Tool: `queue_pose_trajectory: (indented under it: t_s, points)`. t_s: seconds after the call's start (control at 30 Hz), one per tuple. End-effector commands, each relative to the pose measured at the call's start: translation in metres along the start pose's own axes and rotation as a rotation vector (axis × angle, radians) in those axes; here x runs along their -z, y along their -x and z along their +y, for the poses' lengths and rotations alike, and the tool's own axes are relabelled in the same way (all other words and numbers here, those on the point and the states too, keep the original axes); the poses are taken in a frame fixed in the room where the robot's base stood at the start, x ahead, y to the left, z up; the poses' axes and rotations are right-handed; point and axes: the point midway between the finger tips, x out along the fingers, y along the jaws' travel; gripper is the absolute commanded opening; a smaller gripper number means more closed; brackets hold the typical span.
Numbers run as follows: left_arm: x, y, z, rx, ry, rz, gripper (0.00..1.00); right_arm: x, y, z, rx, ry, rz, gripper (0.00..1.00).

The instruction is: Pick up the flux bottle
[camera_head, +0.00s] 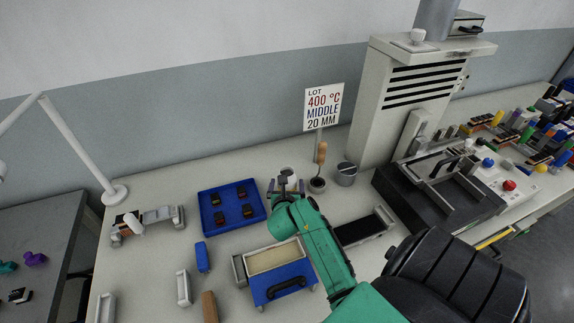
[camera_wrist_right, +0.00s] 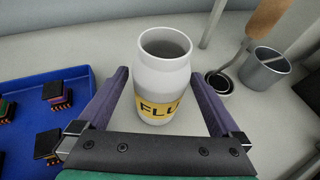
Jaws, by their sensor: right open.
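In the head view the right gripper (camera_head: 287,187) partly hides the bottle. My left gripper is not in view.
A blue tray (camera_head: 203,222) with several dark connectors lies left of the bottle. A metal cup (camera_head: 346,174) and a wooden-handled tool (camera_head: 321,153) in a small holder stand to the right, beside a sign (camera_head: 323,107). A blue fixture (camera_head: 282,283) sits near the arm.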

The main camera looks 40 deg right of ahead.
Motion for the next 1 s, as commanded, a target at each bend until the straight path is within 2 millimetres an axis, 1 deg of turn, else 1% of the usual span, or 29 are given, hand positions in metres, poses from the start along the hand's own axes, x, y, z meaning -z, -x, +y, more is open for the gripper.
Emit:
queue_pose_trajectory:
  t_s: [0.1, 0.2, 0.3, 0.43, 0.47, 0.5, 0.57, 0.6, 0.67, 0.7, 0.73, 1.0]
  points:
    - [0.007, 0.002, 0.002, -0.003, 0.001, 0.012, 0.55, -0.002, -0.026, 0.000, 0.001, 0.000, 0.000, 1.00]
    - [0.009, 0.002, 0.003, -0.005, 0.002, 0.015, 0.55, -0.001, -0.041, 0.000, 0.000, 0.000, 0.000, 1.00]
    - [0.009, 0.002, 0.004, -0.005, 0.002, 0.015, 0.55, -0.001, -0.046, 0.000, 0.000, 0.000, 0.000, 1.00]
    - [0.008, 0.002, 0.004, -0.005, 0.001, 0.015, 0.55, -0.001, -0.045, 0.000, 0.000, 0.000, 0.000, 1.00]
    - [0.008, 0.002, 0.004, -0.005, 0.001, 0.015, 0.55, 0.000, -0.045, 0.000, 0.000, 0.000, 0.000, 0.96]
    - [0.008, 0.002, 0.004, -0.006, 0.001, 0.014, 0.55, 0.000, -0.045, 0.000, 0.000, 0.000, 0.000, 0.81]
    - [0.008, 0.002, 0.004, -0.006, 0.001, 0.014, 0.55, 0.000, -0.045, 0.000, 0.000, 0.000, 0.000, 0.58]
    - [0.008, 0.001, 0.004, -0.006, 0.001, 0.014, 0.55, 0.000, -0.045, 0.000, 0.000, 0.000, 0.000, 0.43]
    - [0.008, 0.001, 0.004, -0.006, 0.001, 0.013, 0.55, -0.001, -0.045, 0.000, 0.000, 0.000, 0.000, 0.20]
    - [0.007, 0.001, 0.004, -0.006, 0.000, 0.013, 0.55, -0.001, -0.045, 0.000, 0.000, 0.000, 0.000, 0.04]
    - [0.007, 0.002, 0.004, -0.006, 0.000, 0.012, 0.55, -0.002, -0.045, 0.000, 0.000, -0.001, -0.002, 0.00]
    - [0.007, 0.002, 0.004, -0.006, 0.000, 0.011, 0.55, -0.002, -0.044, 0.000, 0.000, -0.001, -0.002, 0.00]
